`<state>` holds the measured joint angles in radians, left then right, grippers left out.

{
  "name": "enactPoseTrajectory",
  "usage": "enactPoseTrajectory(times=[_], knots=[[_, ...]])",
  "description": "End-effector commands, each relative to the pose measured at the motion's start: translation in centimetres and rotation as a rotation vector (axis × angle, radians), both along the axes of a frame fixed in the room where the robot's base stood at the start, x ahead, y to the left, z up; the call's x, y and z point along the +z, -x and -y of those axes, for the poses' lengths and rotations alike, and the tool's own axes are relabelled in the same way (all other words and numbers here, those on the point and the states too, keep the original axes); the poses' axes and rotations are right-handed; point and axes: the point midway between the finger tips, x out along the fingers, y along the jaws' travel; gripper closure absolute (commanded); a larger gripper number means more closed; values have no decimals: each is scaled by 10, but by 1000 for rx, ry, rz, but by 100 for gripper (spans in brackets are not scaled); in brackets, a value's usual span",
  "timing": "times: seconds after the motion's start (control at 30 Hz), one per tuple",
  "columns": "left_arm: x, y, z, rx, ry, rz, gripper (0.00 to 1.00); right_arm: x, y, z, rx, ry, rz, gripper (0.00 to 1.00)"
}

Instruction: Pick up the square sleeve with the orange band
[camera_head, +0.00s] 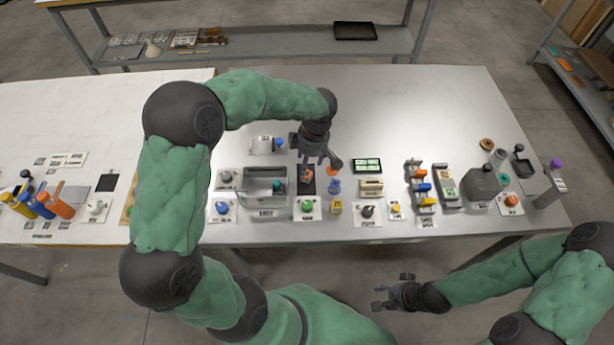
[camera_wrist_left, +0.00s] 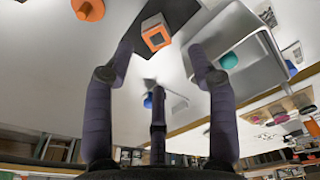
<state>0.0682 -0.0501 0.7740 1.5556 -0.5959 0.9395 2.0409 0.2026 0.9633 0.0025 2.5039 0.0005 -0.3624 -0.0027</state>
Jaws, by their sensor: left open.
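The square sleeve with the orange band (camera_wrist_left: 156,36) stands on a black mat (camera_wrist_left: 170,12) in the left wrist view, with a pale hollow middle. In the head view the sleeve (camera_head: 305,170) is small and partly hidden near the gripper. My left gripper (camera_head: 318,160) is above the bench close to it. Its fingers (camera_wrist_left: 157,75) are spread open and empty in the left wrist view, with the sleeve beyond their tips and no contact visible. My right gripper (camera_head: 385,294) hangs in front of the bench, its fingers apart and empty.
A grey metal tray (camera_head: 250,196) with a teal ball (camera_head: 279,187) stands left of the sleeve. An orange round piece (camera_wrist_left: 88,9) is near it on the other side. A blue bottle (camera_head: 334,186) and a green-topped item (camera_head: 307,206) stand close by. The back of the bench is clear.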

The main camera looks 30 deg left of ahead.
Motion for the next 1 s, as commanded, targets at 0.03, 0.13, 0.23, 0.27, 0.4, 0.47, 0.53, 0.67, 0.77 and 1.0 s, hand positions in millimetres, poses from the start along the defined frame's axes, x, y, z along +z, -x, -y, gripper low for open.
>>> enactPoseTrajectory(times=[0.03,0.13,0.23,0.27,0.4,0.47,0.53,0.67,0.77,1.0], knots=[[-11,1,-1,0,1,-4,43,-4,0,0,0,0,0,60],[-23,1,-2,1,1,-3,43,-7,0,0,0,0,0,60],[-28,1,-3,0,0,-2,43,-8,0,0,0,0,0,60],[-29,1,-3,0,0,-2,43,-9,0,0,0,0,0,60],[-42,0,-4,0,0,-2,43,-14,0,0,0,0,0,60],[-51,0,-5,0,0,-3,43,-18,0,0,0,0,0,60],[-62,-1,-5,-1,1,-4,43,-23,0,0,0,0,0,60],[-76,-1,-7,-1,1,-2,43,-27,0,0,0,0,0,60],[-79,-1,-8,-1,0,-1,43,-27,0,0,0,0,0,60],[-78,-1,-8,-1,1,-1,66,-26,0,0,0,0,0,60]])
